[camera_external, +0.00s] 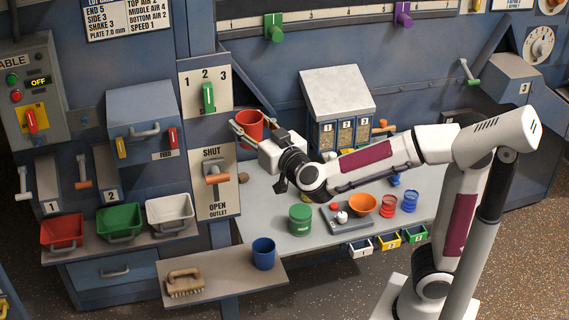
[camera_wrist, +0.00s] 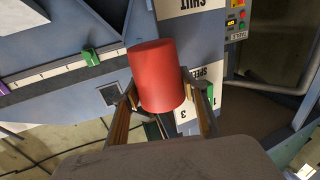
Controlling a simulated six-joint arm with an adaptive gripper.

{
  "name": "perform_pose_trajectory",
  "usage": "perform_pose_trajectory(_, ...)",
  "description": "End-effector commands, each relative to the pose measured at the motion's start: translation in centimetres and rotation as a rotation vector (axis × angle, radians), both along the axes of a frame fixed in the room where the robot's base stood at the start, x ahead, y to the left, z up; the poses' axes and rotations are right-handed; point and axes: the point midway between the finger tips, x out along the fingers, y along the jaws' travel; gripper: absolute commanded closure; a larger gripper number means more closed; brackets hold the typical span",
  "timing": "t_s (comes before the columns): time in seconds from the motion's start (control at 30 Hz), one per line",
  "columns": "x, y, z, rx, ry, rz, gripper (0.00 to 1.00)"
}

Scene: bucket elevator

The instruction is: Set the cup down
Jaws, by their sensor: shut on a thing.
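A red cup (camera_external: 251,124) is held up in the air in front of the numbered 1-2-3 panel. My gripper (camera_external: 243,128) is shut on it. In the wrist view the red cup (camera_wrist: 157,76) sits between the two fingers of my gripper (camera_wrist: 160,98), one on each side. The grey work table (camera_external: 265,208) lies below. A blue cup (camera_external: 264,253) stands on the lower front shelf (camera_external: 222,278).
On the table stand a green canister (camera_external: 300,219), a grey tray (camera_external: 345,221), an orange bowl (camera_external: 363,204) and small red and blue containers. A brush (camera_external: 185,283) lies on the front shelf. The OPEN/SHUT outlet panel (camera_external: 214,184) borders the table's left side. The table's left part is mostly bare.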

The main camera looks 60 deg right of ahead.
Motion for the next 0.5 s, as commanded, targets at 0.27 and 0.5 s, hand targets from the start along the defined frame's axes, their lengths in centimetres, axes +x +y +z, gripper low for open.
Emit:
perform_pose_trajectory(0.27,0.1,-0.1,-4.3,-0.003,0.005,-0.129,0.77)
perform_pose_trajectory(0.5,-0.3,-0.3,-7.7,-0.004,0.004,-0.236,0.77)
